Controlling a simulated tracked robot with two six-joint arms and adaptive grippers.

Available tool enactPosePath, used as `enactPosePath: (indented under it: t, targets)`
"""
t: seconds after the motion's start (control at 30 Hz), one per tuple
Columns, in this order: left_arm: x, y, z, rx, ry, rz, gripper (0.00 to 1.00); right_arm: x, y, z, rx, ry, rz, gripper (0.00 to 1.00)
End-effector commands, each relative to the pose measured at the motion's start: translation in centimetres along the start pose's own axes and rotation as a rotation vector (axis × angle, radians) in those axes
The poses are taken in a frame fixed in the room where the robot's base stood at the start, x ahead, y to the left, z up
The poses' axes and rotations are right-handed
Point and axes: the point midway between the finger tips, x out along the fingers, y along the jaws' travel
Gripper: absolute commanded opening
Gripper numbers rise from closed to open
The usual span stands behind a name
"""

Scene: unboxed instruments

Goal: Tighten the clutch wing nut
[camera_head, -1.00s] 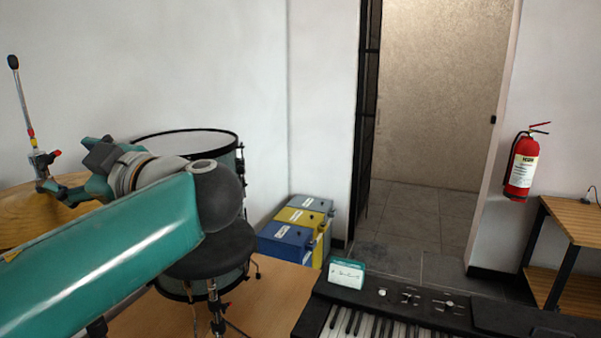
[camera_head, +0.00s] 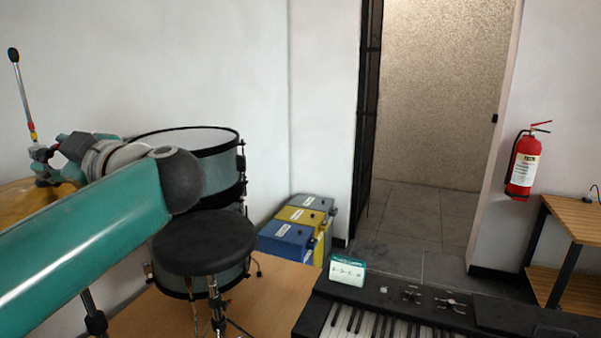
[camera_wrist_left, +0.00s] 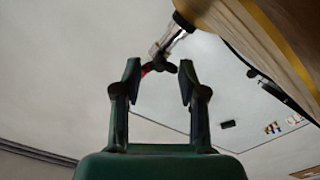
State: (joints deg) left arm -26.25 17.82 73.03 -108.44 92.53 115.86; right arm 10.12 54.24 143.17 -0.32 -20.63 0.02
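The hi-hat clutch (camera_head: 40,153) sits on a thin upright rod above a golden cymbal (camera_head: 22,203) at the far left of the head view. In the left wrist view, the dark wing nut (camera_wrist_left: 163,66) shows beside a metal shaft, between or just beyond my fingertips. My left gripper (camera_wrist_left: 158,68) is open, its two fingers apart on either side of the nut with visible gaps. In the head view my left gripper (camera_head: 58,171) is small and close to the clutch, partly hidden by my arm. My right gripper is not in view.
A drum (camera_head: 215,160) and a round black stool (camera_head: 203,243) stand just right of my arm. The cymbal's edge (camera_wrist_left: 262,45) crosses the upper right of the wrist view. A keyboard (camera_head: 400,310) is at the front, with several battery-like boxes (camera_head: 287,240) behind it.

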Motion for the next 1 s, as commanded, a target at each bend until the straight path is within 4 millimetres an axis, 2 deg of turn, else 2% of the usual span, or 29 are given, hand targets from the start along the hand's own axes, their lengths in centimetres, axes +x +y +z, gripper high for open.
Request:
enactPosePath:
  t: [0.03, 0.13, 0.17, 0.57, 0.83, 1.0]
  targets:
    - [0.0, 0.0, 0.0, 0.0, 0.0, 0.0, 0.28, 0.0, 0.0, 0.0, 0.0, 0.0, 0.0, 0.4]
    - [0.0, 0.0, 0.0, 0.0, 0.0, 0.0, 0.12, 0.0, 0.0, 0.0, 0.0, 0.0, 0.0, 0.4]
    - [0.0, 0.0, 0.0, 0.0, 0.0, 0.0, 0.1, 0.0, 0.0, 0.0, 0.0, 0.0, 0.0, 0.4]
    - [0.0, 0.0, 0.0, 0.024, 0.0, 0.0, 0.1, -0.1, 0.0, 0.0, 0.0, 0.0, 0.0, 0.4]
    - [0.0, 0.0, -0.2, 0.345, -0.001, 0.0, 0.1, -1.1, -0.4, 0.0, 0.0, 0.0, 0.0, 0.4]
    - [0.0, -0.1, 0.0, 0.424, 0.0, -0.001, 0.1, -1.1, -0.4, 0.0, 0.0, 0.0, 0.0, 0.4]
